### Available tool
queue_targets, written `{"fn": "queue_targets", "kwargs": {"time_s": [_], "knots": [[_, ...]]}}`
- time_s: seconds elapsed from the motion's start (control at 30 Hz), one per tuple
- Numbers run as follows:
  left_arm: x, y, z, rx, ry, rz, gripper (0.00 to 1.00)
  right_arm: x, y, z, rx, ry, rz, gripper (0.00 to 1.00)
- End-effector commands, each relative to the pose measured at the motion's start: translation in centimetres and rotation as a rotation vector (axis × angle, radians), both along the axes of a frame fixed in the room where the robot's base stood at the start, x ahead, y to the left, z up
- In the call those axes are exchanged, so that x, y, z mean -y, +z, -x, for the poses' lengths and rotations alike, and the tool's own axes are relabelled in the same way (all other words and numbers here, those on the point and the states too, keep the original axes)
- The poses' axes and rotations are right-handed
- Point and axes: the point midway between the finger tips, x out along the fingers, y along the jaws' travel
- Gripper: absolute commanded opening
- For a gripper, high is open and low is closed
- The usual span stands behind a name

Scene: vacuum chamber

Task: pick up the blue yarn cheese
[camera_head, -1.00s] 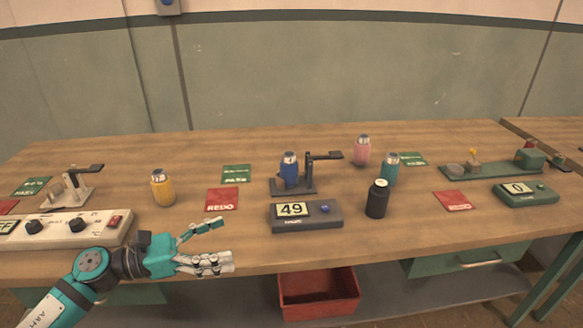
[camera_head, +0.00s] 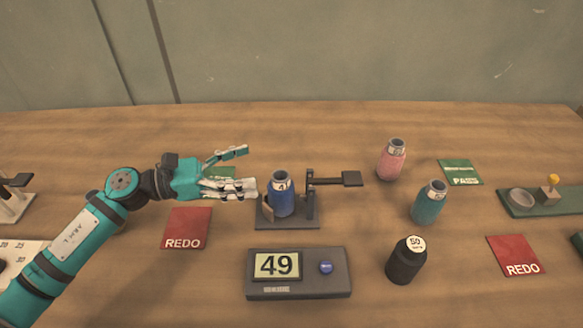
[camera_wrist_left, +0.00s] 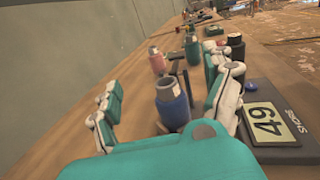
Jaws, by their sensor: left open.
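The blue yarn cheese (camera_head: 281,197) stands upright on a small dark stand (camera_head: 287,224) that has a black lever at its right. It also shows between my finger pads in the left wrist view (camera_wrist_left: 172,103). My left gripper (camera_head: 243,171) is open and empty, just left of the blue cheese, its fingers pointing right toward it. The lower finger's tip looks close to the cheese; I cannot tell whether it touches. My right gripper is not in view.
A grey display (camera_head: 299,273) reading 49 sits in front of the stand. Pink (camera_head: 391,161) and teal (camera_head: 429,203) cheeses and a black weight (camera_head: 406,260) stand to the right. Red REDO cards (camera_head: 187,228) and a green PASS card (camera_head: 461,172) lie flat. The table behind the stand is clear.

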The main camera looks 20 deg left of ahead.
Motion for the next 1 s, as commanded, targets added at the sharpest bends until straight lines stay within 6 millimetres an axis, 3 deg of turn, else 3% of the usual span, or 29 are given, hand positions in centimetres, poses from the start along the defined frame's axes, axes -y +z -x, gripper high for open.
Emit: {"fn": "queue_targets", "kwargs": {"time_s": [0.17,0.4,0.57,0.83,1.0], "knots": [[0.0,-0.9,0.0,-0.004,0.0,0.003,0.84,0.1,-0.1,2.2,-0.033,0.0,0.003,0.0],[0.0,-5.6,0.0,-0.006,0.001,0.004,0.84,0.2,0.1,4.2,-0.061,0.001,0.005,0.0],[0.0,-8.1,0.0,-0.002,0.002,0.004,0.84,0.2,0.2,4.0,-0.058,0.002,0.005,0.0],[2.0,-7.8,-1.0,0.001,-0.001,0.003,0.84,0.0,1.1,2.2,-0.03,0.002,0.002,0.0],[4.5,-7.6,-2.5,0.001,-0.001,0.003,0.84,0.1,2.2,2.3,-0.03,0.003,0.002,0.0]]}}
